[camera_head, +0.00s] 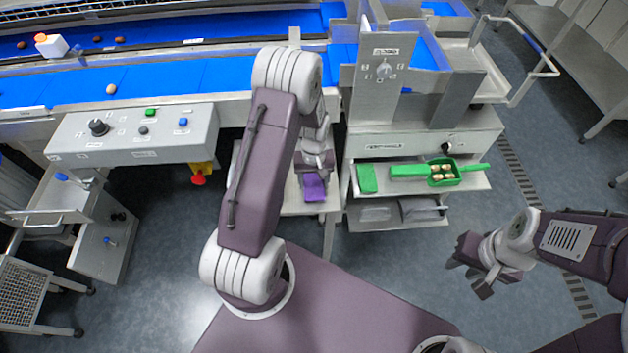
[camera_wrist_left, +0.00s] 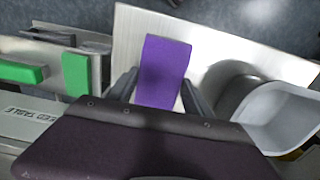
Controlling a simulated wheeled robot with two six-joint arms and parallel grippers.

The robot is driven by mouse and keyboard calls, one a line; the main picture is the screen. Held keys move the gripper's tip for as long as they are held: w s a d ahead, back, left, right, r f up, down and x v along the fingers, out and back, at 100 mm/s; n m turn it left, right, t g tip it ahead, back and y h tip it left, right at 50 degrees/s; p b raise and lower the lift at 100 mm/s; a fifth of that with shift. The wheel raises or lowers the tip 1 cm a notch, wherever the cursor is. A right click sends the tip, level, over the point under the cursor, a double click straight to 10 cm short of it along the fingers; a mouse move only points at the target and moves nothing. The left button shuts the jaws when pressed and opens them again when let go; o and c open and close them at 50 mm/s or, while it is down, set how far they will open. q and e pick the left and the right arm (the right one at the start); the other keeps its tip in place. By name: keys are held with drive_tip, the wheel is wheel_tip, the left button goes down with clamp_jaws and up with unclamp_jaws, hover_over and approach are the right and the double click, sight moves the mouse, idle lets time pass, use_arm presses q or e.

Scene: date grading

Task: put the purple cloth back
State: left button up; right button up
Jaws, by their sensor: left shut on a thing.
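The purple cloth (camera_head: 314,187) is a folded pad at my left gripper (camera_head: 315,172), over a light steel shelf below the conveyor. In the left wrist view the purple cloth (camera_wrist_left: 164,70) lies between the two dark fingers of my left gripper (camera_wrist_left: 160,92), which is shut on it. The steel shelf (camera_wrist_left: 215,45) shows under and around the cloth; I cannot tell whether the cloth touches it. My right gripper (camera_head: 472,266) is over the floor at the right, with its fingers apart and nothing between them.
A green cloth (camera_head: 367,178) and a green scoop (camera_head: 443,182) holding several dates lie on the cabinet's shelf to the right. A grey-white container (camera_wrist_left: 285,115) stands beside the cloth in the wrist view. A control panel with a red button (camera_head: 198,180) is to the left.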

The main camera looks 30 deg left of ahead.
use_arm(q)
drive_tip(key=shift+s, duration=0.1)
drive_tip(key=o, duration=1.3)
